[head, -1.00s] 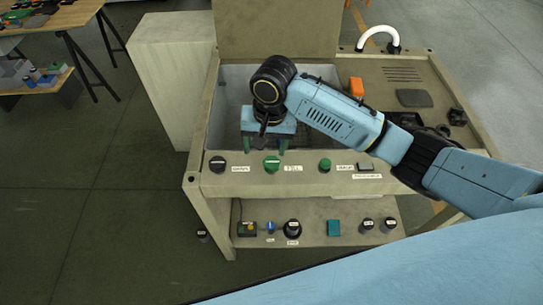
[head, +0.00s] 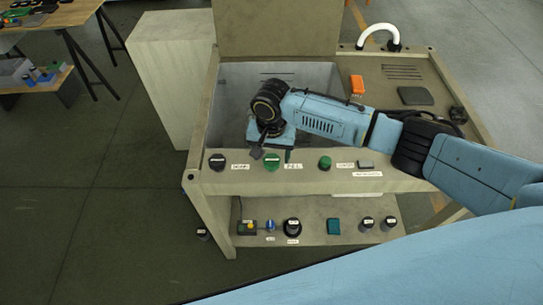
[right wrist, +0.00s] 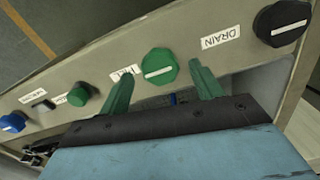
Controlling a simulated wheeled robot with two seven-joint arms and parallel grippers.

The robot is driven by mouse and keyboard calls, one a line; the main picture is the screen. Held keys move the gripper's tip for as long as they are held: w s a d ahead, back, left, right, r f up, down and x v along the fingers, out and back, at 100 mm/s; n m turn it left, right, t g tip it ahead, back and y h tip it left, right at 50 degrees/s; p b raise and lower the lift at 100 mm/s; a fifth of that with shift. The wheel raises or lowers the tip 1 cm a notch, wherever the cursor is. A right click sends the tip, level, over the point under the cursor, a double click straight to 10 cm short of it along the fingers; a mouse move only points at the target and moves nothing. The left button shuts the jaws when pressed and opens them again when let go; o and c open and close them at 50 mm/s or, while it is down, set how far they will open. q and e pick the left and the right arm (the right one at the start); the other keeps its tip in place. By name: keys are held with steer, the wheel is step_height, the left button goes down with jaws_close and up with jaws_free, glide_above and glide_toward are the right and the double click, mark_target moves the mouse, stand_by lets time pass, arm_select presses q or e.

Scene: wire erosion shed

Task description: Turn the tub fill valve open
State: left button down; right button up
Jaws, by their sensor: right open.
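The tub fill valve is a green knob (head: 271,162) with a white stripe, on the front panel of the beige tub unit. It also shows in the right wrist view (right wrist: 160,66), where its stripe runs roughly along the panel's row of knobs. Its FILL label (head: 293,167) is to its right in the head view; a finger partly covers the label in the wrist view. My right gripper (right wrist: 162,86) is open and empty, its two green fingers on either side of the knob in that view. Whether they touch it I cannot tell. My left gripper is out of view.
A black drain knob (head: 217,162) sits left of the fill knob, and another green knob (head: 325,163) and a grey switch (head: 365,164) sit right. The open tub (head: 235,95) is behind the panel. A lower shelf (head: 313,210) holds several small items.

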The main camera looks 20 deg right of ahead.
steer(key=shift+f, duration=0.7)
